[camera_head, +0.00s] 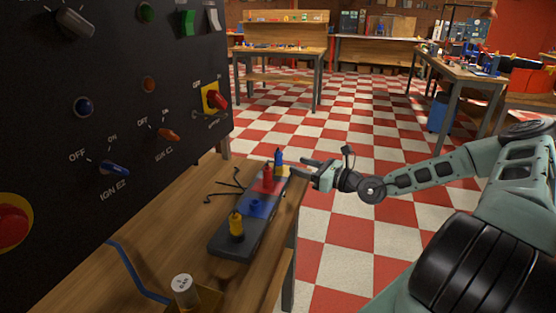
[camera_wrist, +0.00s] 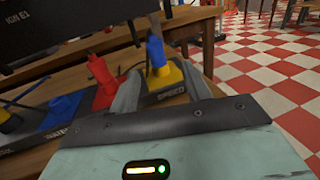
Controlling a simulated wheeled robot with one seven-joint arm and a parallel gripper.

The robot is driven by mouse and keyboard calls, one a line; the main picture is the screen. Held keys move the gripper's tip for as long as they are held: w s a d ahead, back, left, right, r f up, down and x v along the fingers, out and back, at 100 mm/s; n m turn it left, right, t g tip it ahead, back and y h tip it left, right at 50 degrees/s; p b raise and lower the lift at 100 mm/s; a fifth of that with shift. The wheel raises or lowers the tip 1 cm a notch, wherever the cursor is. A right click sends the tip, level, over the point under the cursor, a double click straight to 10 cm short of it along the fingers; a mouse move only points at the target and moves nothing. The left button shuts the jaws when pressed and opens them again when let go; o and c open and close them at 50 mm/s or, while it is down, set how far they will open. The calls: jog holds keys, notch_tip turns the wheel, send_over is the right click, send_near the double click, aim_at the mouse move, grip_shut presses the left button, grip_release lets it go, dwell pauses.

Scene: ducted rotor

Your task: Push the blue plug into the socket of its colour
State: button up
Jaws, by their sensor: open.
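The blue plug (camera_head: 278,158) stands upright at the far end of the socket strip, in the yellow section marked SPEED. In the wrist view the blue plug (camera_wrist: 156,52) shows beyond and between my fingers. My gripper (camera_head: 305,169) is open, just right of the plug; in the wrist view its fingers (camera_wrist: 162,70) are apart with nothing held. Contact cannot be told. The blue socket section (camera_head: 262,206) has no tall plug in it and also shows in the wrist view (camera_wrist: 61,108). A red plug (camera_head: 267,178) stands between it and the blue plug.
A yellow plug (camera_head: 236,226) stands in the near dark section of the strip. Black cables (camera_head: 224,186) lie on the workbench (camera_head: 185,215). A black control panel (camera_head: 110,110) rises at the left. Open checkered floor lies right.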

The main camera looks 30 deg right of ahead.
aim_at(278, 157)
jog(key=x, duration=0.3)
jog(key=shift+w, duration=0.1)
jog(key=shift+a+r+x, duration=0.1)
jog(key=shift+r+x, duration=0.05)
jog(key=shift+x, duration=0.75)
jog(key=shift+a+r+x, duration=0.1)
jog(key=shift+r+x, duration=0.05)
jog(key=shift+x, duration=0.8)
jog(key=shift+a+r+x, duration=0.1)
jog(key=shift+r+x, duration=0.05)
jog(key=shift+x, duration=0.75)
jog(key=shift+c, duration=0.3)
jog(key=c, duration=1)
